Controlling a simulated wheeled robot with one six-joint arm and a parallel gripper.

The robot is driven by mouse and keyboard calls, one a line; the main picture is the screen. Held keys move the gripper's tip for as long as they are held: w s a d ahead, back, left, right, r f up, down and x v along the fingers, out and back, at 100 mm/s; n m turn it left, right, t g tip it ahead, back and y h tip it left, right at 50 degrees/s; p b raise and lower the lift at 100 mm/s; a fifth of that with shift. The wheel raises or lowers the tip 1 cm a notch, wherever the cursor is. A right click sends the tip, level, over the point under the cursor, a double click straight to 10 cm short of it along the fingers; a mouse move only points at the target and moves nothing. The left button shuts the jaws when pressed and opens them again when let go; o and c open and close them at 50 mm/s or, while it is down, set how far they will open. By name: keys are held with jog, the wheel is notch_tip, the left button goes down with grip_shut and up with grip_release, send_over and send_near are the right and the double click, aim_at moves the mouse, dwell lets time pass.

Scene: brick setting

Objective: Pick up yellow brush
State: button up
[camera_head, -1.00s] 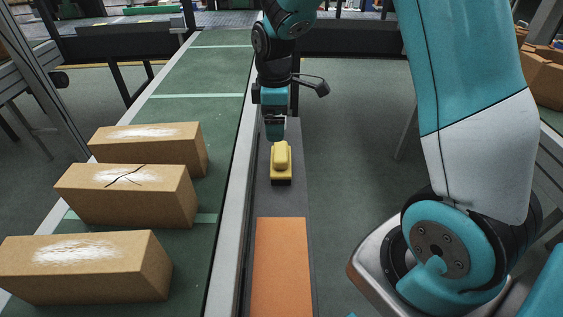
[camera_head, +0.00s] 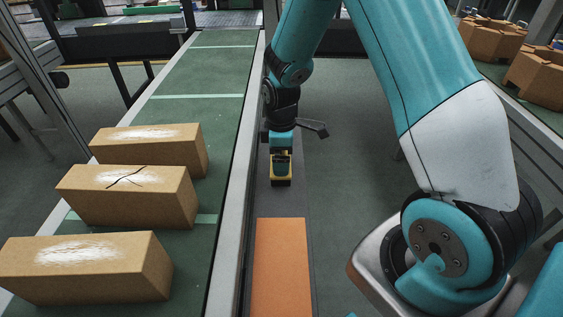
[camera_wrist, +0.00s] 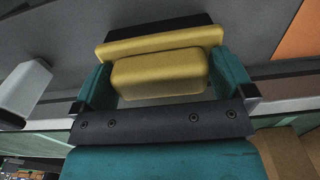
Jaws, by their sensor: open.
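The yellow brush (camera_head: 281,180) sits on the narrow grey ledge beside the green conveyor, its dark bristle side down. In the wrist view the yellow brush (camera_wrist: 160,76) shows a raised handle on a wider yellow base with a dark strip behind. My gripper (camera_head: 281,166) is right above the brush and hides much of it in the head view. In the wrist view my gripper (camera_wrist: 160,85) is open, with one teal finger on each side of the brush handle. I cannot tell whether the fingers touch it.
Three tan bricks (camera_head: 125,195) lie on the green conveyor (camera_head: 190,110) to the left; the middle one has a crack. An orange panel (camera_head: 281,265) lies on the ledge (camera_head: 290,205) in front of the brush. The conveyor's metal rail (camera_head: 236,180) runs close along the left.

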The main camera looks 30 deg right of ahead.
jog(key=c, duration=0.7)
jog(key=shift+r, duration=0.15)
notch_tip(320, 180, up, 20)
